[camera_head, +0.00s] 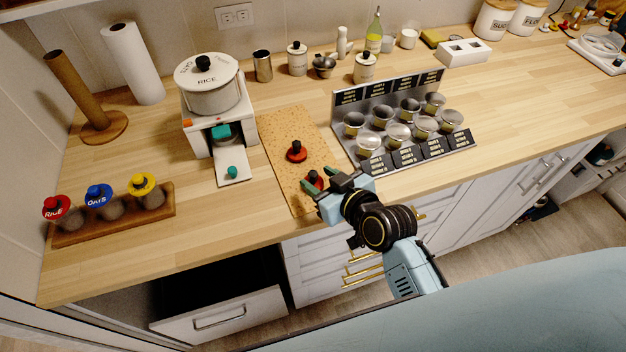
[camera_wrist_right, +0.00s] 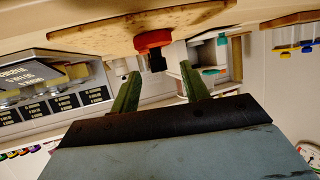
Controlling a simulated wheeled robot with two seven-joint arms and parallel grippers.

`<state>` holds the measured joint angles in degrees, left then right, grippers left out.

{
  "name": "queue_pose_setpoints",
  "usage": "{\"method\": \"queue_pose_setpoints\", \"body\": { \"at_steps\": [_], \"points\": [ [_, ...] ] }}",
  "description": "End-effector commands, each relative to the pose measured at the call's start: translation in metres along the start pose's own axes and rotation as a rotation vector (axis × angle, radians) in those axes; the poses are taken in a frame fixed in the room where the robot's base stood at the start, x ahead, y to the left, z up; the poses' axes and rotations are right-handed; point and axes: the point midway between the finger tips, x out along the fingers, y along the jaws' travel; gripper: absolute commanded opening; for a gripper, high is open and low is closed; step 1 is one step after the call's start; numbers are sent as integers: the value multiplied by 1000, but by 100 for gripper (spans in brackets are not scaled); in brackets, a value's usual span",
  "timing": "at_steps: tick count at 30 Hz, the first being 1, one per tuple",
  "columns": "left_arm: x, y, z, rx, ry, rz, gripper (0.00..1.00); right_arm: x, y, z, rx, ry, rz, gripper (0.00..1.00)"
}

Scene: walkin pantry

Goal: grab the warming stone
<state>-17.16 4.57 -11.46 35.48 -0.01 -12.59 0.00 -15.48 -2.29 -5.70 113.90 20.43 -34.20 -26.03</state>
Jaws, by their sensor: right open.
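The far red disc (camera_head: 296,153) is fully in view. No label shows which thing is the warming stone. In the right wrist view, a red disc (camera_wrist_right: 153,40) with its black knob shows just beyond the fingertips of my right gripper (camera_wrist_right: 160,80). The green fingers are apart, with nothing held. My left gripper is not in view.
A metal rack (camera_head: 350,115) of several cups stands to the right. A wooden jar holder (camera_head: 110,226) is at the left. An open drawer (camera_head: 222,315) sits below.

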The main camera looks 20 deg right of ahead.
Motion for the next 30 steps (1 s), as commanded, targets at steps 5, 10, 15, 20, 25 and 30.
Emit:
{"method": "queue_pose_setpoints", "body": {
  "at_steps": [5,10,15,20,25,30],
  "points": [
    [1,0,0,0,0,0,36,12,0,2,2,1,0,46],
    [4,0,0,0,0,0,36,36,1,8,3,0,-1,46],
    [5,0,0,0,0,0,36,53,2,8,2,0,1,46],
    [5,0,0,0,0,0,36,55,2,7,1,0,1,46],
    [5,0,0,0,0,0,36,55,2,8,1,-1,1,38],
    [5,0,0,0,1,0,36,55,2,8,1,-1,1,16]
  ]
}}
